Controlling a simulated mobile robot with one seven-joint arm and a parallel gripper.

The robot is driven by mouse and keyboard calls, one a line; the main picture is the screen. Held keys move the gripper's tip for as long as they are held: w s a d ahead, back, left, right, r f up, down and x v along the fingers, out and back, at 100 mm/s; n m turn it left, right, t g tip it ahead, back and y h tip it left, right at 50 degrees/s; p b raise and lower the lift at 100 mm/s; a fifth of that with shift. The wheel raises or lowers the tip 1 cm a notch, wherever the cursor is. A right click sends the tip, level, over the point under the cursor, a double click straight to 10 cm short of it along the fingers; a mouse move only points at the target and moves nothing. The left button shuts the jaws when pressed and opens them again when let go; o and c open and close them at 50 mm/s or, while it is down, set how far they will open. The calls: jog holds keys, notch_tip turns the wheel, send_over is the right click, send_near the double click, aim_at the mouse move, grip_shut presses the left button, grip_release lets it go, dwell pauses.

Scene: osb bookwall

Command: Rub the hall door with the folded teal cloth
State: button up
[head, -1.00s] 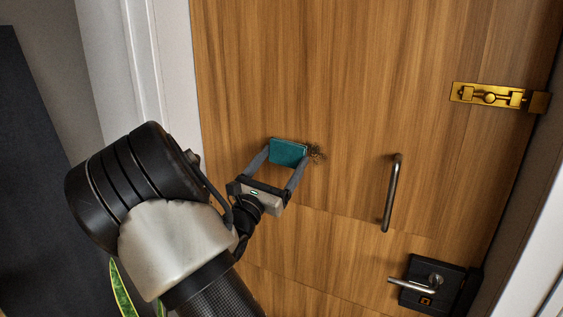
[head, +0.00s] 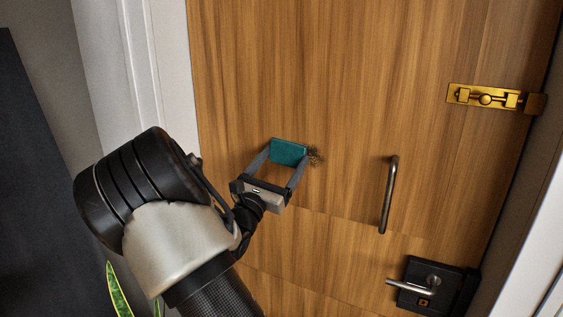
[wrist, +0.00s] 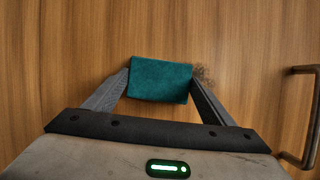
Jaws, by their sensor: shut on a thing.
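The folded teal cloth (head: 289,152) is held between the fingertips of my gripper (head: 283,160), which is shut on it. The cloth is at the face of the wooden hall door (head: 340,80); whether it touches the wood I cannot tell for sure. A dark scribbly smudge (head: 314,155) on the door shows just right of the cloth. In the wrist view the cloth (wrist: 160,80) lies flat-on between the two fingers, and the smudge (wrist: 204,75) shows past its upper right corner, partly behind the right finger.
A vertical bar handle (head: 389,194) stands out from the door to the right. A brass bolt (head: 486,97) is at the upper right, and a black lock plate with lever (head: 432,284) at the lower right. A white frame (head: 135,70) edges the left. A plant leaf (head: 118,292) shows lower left.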

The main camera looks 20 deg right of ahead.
jog(key=shift+s+d, duration=0.1)
jog(key=shift+s, duration=0.05)
jog(key=shift+s+d+r+p, duration=0.1)
jog(key=shift+s+d+p, duration=0.3)
jog(key=shift+s+d, duration=0.85)
jog(key=shift+s+d+f+p, duration=0.1)
jog(key=shift+s+d+p, duration=0.3)
jog(key=shift+s+d, duration=0.8)
jog(key=shift+s+d+r+p, duration=0.1)
jog(key=shift+s+d+p, duration=0.5)
jog(key=shift+s, duration=1.05)
jog(key=shift+d, duration=0.2)
jog(key=shift+w+a+p, duration=0.3)
jog(key=shift+w+a, duration=0.85)
jog(key=shift+w, duration=0.25)
jog(key=shift+w+a+p, duration=0.25)
jog(key=shift+w+a, duration=0.85)
jog(key=shift+w, duration=0.35)
jog(key=shift+w+a+p, duration=0.3)
jog(key=shift+w+a, duration=0.85)
jog(key=shift+w, duration=0.25)
jog(key=s+a+p, duration=0.1)
jog(key=s+a, duration=0.2)
jog(key=a, duration=0.1)
jog(key=shift+s+a+p, duration=0.35)
jog(key=shift+s, duration=0.05)
jog(key=shift+a, duration=0.1)
